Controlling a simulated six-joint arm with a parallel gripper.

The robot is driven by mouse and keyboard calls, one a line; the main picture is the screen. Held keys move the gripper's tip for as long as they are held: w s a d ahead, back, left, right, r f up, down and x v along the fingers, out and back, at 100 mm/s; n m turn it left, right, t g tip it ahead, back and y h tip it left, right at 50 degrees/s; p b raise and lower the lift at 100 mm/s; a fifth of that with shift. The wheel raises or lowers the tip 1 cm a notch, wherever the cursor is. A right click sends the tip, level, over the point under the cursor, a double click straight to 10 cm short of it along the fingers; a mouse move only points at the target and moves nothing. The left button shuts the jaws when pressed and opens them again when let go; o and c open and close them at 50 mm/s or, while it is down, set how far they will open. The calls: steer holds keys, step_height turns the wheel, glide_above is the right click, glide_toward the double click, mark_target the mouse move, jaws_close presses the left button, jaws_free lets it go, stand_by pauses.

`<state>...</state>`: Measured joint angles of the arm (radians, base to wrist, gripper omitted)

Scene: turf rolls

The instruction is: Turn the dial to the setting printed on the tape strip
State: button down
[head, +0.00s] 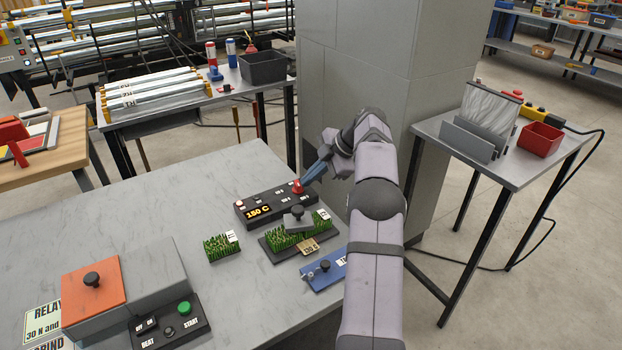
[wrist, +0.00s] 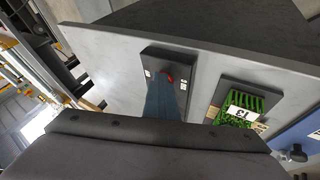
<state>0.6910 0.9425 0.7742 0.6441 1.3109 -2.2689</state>
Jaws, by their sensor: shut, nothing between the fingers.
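A black control box (head: 262,204) lies on the grey table, with an orange display reading "150 C" and small white marks on its top. A red dial (head: 297,187) sits at its right end. My gripper (head: 307,181) has blue fingers, shut and empty, with tips right at the dial. The wrist view shows the red dial (wrist: 170,75) just beyond the fingers (wrist: 164,84); I cannot tell whether they touch. A tan strip (head: 309,246) with dark print lies in front of the green turf; its text is too small to read surely.
A turf piece (head: 217,247) stands left of a black tray of turf (head: 284,252) with a grey knobbed block. A blue plate (head: 324,275) lies in front. An orange-topped box (head: 94,291) and a button panel (head: 171,324) stand front left. A grey pillar (head: 352,70) rises behind.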

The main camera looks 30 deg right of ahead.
steer(key=v, duration=0.7)
steer(key=c, duration=2.1)
jaws_free()
steer(key=shift+r, duration=0.15)
steer(key=o, duration=0.3)
steer(key=shift+w+a+r+p, duration=0.1)
steer(key=shift+a+r+p, duration=0.15)
steer(key=shift+p, duration=0.05)
steer(key=w+a+r+n+g+p, duration=0.2)
steer(key=a+r+p, duration=0.4)
steer(key=a, duration=0.4)
steer(key=w+a+r+n+g+p, duration=0.1)
steer(key=a+r+n+p, duration=0.1)
steer(key=a+r+p, duration=0.6)
steer(key=s+d+f+m+g+h, duration=0.1)
steer(key=s+d+f+m+h, duration=0.1)
steer(key=f+m, duration=0.35)
steer(key=s+d+f+m+g+h, duration=0.1)
steer(key=s+d+f+m+h, duration=0.1)
steer(key=f+m, duration=0.35)
steer(key=w+d+f+m+t+h, duration=0.2)
steer(key=d+m, duration=0.4)
steer(key=m, duration=1.2)
steer(key=shift+w+d+f+h, duration=0.3)
steer(key=shift+w+h, duration=0.35)
steer(key=shift+h, duration=0.05)
